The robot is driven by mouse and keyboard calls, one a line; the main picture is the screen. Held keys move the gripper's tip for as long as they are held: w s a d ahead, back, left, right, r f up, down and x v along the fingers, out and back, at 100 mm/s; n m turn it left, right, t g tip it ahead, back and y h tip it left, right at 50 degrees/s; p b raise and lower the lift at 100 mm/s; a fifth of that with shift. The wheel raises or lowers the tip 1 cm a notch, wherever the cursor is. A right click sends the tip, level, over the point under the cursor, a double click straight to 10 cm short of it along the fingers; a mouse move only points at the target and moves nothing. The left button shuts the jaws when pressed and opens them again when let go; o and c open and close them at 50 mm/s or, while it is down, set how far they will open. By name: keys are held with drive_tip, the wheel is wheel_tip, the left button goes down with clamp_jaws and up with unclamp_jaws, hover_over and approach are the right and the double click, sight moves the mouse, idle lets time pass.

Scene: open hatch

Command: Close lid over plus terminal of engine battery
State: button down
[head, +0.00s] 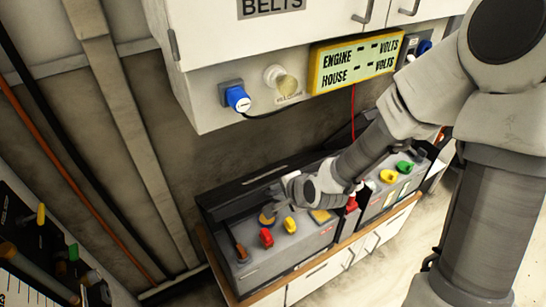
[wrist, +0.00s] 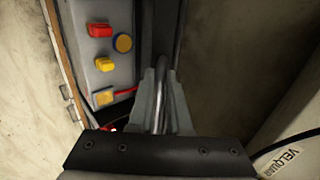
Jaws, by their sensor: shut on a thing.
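My gripper (head: 274,198) is over the back of the left battery box (head: 288,248), which has a grey top with red and yellow caps. In the wrist view, my gripper (wrist: 162,100) is shut on a slim metal bar (wrist: 163,75). The bar runs along a dark upright panel (wrist: 160,25) beside the battery top; this looks like a raised lid, but its hinge and full outline are hidden. The battery's red cap (wrist: 100,30) and yellow cap (wrist: 103,64) lie left of the fingers. Which terminal is plus cannot be told.
A second battery box with yellow and green caps (head: 404,167) stands to the right. Above is a white cabinet (head: 270,35) with a voltage display (head: 357,62) and a blue plug (head: 237,98). A panel with knobs (head: 40,245) is at the lower left.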

drive_tip(key=f+b, duration=0.1)
drive_tip(key=b, duration=0.1)
drive_tip(key=s+f+b, duration=0.1)
drive_tip(key=b, duration=0.1)
drive_tip(key=d+f+b, duration=0.1)
drive_tip(key=b, duration=0.1)
drive_tip(key=shift+s+d, duration=0.1)
drive_tip(key=shift+s, duration=0.3)
drive_tip(key=c, duration=0.9)
unclamp_jaws()
drive_tip(key=d+r, duration=0.3)
drive_tip(key=d, duration=0.3)
drive_tip(key=shift+r, duration=0.3)
